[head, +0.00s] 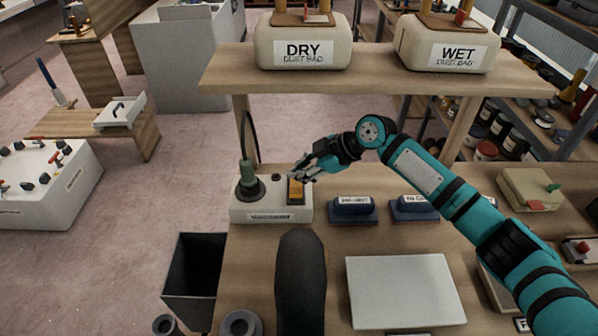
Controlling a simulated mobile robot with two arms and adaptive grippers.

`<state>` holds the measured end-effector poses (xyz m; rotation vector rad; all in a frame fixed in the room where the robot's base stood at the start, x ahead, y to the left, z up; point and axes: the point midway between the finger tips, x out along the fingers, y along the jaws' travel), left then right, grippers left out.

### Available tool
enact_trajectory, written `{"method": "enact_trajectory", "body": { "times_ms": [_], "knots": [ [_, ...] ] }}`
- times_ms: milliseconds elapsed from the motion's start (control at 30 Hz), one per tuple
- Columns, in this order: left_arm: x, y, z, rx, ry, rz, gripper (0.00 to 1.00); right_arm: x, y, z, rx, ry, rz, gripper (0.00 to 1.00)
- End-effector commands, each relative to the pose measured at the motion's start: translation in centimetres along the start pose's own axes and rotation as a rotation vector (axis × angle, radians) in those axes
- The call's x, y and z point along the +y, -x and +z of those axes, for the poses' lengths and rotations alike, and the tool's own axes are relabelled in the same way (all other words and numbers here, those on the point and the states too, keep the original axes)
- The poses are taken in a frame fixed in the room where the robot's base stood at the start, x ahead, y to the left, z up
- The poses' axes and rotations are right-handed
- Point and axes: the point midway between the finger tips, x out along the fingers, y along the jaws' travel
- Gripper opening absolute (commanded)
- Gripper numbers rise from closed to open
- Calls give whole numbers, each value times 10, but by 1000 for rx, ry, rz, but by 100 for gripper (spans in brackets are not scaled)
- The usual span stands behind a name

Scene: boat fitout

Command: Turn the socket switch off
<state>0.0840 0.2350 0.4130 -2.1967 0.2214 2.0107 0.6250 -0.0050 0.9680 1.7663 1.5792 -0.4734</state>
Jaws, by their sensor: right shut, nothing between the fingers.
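The socket box (271,212) is a pale block at the left back of the wooden bench. My left gripper is not in view.
A shelf above the bench holds the DRY dust bag (303,42) and the WET dust bag (447,44). Two blue sanding blocks (353,209) sit right of the socket box. A white board (405,291) lies in front. A black bin (195,268) stands left of the bench.

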Motion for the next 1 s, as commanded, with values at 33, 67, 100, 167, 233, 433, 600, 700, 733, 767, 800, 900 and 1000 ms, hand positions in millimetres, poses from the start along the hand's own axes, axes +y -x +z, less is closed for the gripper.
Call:
{"method": "enact_trajectory", "body": {
  "times_ms": [33, 67, 100, 167, 233, 433, 600, 700, 733, 767, 800, 900, 1000],
  "knots": [
    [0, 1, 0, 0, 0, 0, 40, -1, 1, 0, 0, 0, 0, 0],
    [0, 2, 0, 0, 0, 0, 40, -1, 1, -1, 0, 0, 0, 0],
    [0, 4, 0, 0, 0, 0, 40, -2, 2, -2, 0, 0, 0, 0],
    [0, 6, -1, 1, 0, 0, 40, -4, 3, -3, 0, 0, 0, 0],
    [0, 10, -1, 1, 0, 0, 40, -7, 4, -4, 0, 0, 0, 0],
    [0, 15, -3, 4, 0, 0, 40, -13, 6, -6, 0, 1, 1, 0],
    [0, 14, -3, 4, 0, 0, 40, -14, 6, -5, 0, 0, 1, 0],
    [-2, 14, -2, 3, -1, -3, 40, -14, 6, -5, 0, 1, 1, 0],
    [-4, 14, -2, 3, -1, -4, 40, -14, 7, -5, 0, 1, 2, 0],
    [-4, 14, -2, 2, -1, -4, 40, -14, 8, -5, 0, 1, 2, 0],
    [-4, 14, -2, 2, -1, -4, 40, -13, 11, -5, 0, 1, 3, 0],
    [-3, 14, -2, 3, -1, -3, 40, -13, 24, -5, -1, 1, 4, 0],
    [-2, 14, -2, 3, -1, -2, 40, -13, 42, -5, 0, 1, 4, 0]
  ]
}}
